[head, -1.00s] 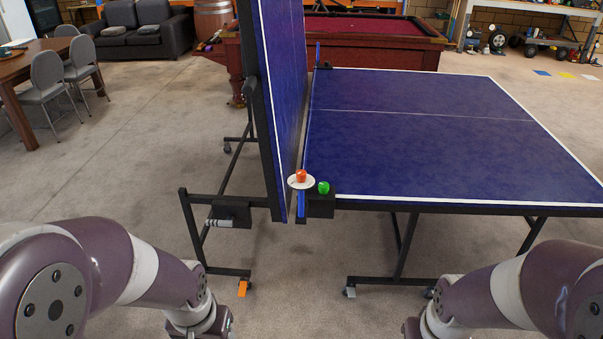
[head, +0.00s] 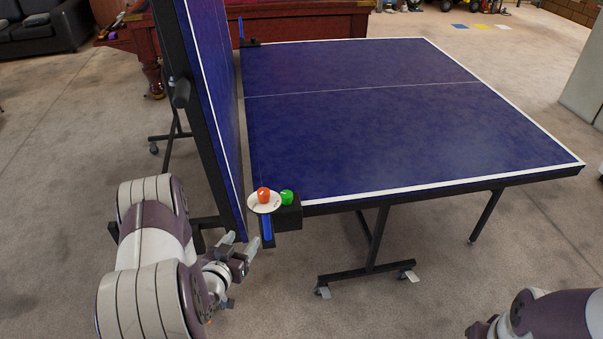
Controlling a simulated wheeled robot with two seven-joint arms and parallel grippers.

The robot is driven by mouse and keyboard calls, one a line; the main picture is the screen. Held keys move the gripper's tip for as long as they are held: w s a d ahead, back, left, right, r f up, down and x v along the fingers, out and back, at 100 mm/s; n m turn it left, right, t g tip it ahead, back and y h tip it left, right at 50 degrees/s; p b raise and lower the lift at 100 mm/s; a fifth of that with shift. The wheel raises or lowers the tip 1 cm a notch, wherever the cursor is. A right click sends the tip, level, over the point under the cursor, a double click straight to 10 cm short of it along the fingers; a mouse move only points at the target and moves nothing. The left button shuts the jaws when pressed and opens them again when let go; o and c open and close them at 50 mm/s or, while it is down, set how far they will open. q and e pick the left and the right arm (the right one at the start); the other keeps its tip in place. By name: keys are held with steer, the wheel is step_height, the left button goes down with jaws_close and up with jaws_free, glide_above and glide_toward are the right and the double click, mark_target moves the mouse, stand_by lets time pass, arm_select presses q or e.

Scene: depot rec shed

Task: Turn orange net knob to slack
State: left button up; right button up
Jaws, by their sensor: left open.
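The orange net knob (head: 264,195) stands on a round white dial plate (head: 255,206) at the near end of the net, beside the upright table half. A green knob (head: 288,197) sits just right of it on the black bracket (head: 289,217). A blue strip (head: 267,228) hangs below the plate. My left gripper (head: 240,245) is open and empty, its fingers pointing up and right. In the picture it is below and slightly left of the orange knob, apart from it. My right arm shows at the lower right corner; its gripper is out of view.
The flat blue table half (head: 370,125) reaches to the right. The raised half (head: 213,95) stands upright close to my left arm. Black legs with casters (head: 365,272) stand below. A red pool table (head: 300,20) is behind. The floor at front centre is clear.

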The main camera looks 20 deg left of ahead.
mark_target(261, 197)
arm_select(q)
step_height(261, 197, up, 6)
steer(key=w+d+t, duration=0.1)
steer(key=d+t, duration=0.1)
steer(key=t, duration=0.1)
steer(key=shift+m, duration=0.3)
steer(key=w, duration=0.4)
steer(key=w+a+p, duration=0.1)
steer(key=w, duration=0.2)
steer(key=w+p, duration=0.1)
steer(key=w, duration=0.3)
steer(key=shift+w+a+f, duration=0.1)
steer(key=shift+w+a, duration=0.05)
steer(key=shift+w, duration=0.15)
steer(key=shift+w+a+f, duration=0.15)
steer(key=shift+w, duration=0.1)
arm_select(e)
steer(key=shift+s+d+r, duration=0.2)
steer(key=shift+d+r, duration=0.05)
steer(key=shift+r, duration=0.25)
steer(key=shift+s+d+r, duration=0.2)
steer(key=shift+r, duration=0.3)
